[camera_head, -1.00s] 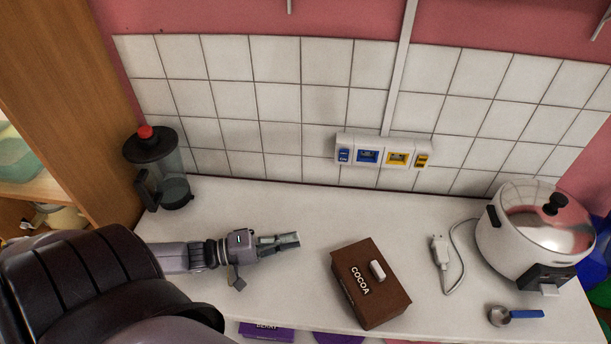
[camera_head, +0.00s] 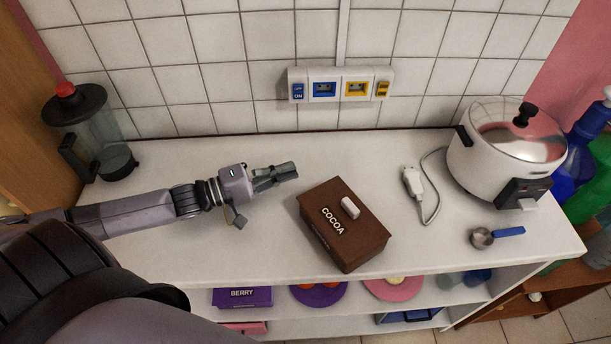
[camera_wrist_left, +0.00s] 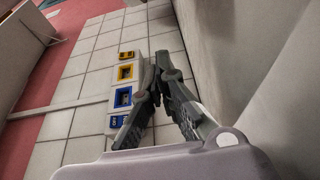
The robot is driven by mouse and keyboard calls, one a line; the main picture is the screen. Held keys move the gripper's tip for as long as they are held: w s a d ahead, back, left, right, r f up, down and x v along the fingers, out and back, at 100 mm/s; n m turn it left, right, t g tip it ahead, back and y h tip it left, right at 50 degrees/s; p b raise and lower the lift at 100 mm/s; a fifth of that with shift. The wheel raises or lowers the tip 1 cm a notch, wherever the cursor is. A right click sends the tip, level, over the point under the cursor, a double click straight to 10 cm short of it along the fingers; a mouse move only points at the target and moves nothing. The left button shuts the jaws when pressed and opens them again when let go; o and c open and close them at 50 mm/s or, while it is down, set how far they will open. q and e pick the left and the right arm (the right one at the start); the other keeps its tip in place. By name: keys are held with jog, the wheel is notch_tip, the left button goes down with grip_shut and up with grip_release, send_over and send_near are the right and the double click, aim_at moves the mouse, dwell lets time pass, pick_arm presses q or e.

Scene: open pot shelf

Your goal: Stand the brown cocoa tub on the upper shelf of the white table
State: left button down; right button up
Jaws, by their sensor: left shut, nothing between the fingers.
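The brown cocoa tub (camera_head: 335,240) is a box with a white knob on its lid and the word COCOA. It rests on the white top surface of the white table (camera_head: 240,245), near the middle. My left gripper (camera_head: 290,172) is shut and empty, above the table top and to the left of the tub, apart from it. In the left wrist view the gripper (camera_wrist_left: 158,65) shows its fingers together, with the wall beyond. The tub is not in that view. My right gripper is not in view.
A blender (camera_head: 95,135) stands at the back left. A rice cooker (camera_head: 500,150), a cable plug (camera_head: 410,180) and a measuring scoop (camera_head: 482,238) are to the right. A socket strip (camera_head: 340,85) is on the tiled wall. The shelf below holds a purple BERRY box (camera_head: 242,297) and plates (camera_head: 395,289).

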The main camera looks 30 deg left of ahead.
pick_arm(q)
jog(key=p+x, duration=0.1)
jog(key=x, duration=0.8)
jog(key=shift+w+d+r, duration=0.1)
jog(key=shift+w+d, duration=0.05)
jog(key=shift+w, duration=0.15)
jog(key=shift+s+d+p, duration=0.3)
jog(key=shift+s+d, duration=0.05)
jog(key=shift+s, duration=0.15)
jog(key=shift+s+d+p, duration=0.2)
jog(key=shift+s+d, duration=0.1)
jog(key=shift+s, duration=0.25)
jog(key=shift+s+d+p, duration=0.2)
jog(key=shift+s+d, duration=0.05)
jog(key=shift+s, duration=0.3)
jog(key=shift+s+d, duration=0.15)
jog(key=shift+s, duration=0.05)
